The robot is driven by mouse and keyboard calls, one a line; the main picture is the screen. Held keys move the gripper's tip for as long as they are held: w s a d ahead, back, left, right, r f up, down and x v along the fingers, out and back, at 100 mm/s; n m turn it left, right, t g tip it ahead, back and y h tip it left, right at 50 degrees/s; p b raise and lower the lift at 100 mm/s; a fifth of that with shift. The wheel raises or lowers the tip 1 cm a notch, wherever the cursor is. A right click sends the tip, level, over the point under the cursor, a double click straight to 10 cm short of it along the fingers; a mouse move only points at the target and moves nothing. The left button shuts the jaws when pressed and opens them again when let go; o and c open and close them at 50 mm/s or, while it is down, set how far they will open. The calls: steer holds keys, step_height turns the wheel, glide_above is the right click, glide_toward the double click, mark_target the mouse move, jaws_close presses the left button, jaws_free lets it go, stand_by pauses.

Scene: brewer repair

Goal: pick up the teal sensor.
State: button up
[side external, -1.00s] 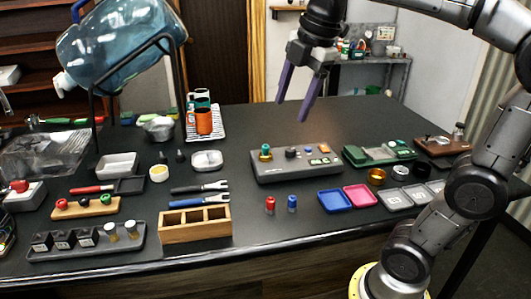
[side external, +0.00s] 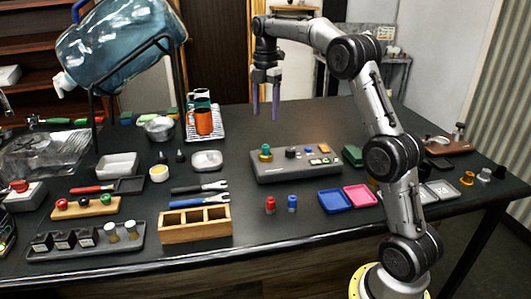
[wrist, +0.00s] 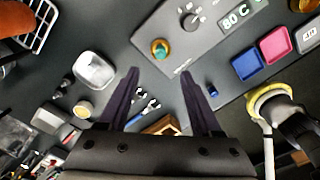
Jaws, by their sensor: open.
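The teal sensor (side external: 265,152) stands upright on the left end of the grey brewer panel (side external: 290,172), with a brass-coloured part at its base. It also shows in the wrist view (wrist: 160,48), seen from above, ahead of the fingertips. My gripper (side external: 265,112) has purple fingers that point down. It is open and empty, above and apart from the sensor in the side view. In the wrist view the two fingers (wrist: 159,72) are spread apart with nothing between them.
The panel also carries a dark knob (side external: 290,152) and a display (wrist: 238,15). A blue tray (side external: 335,201) and a pink tray (side external: 361,196) lie to its right. A red cap (side external: 270,205) and a blue cap (side external: 292,203) stand in front. An orange mug (side external: 204,121) stands at the back left.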

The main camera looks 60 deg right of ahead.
mark_target(266, 146)
steer(key=f, duration=1.1)
steer(key=shift+a+f, duration=0.1)
steer(key=shift+a, duration=0.1)
steer(key=shift+c, duration=0.3)
jaws_close()
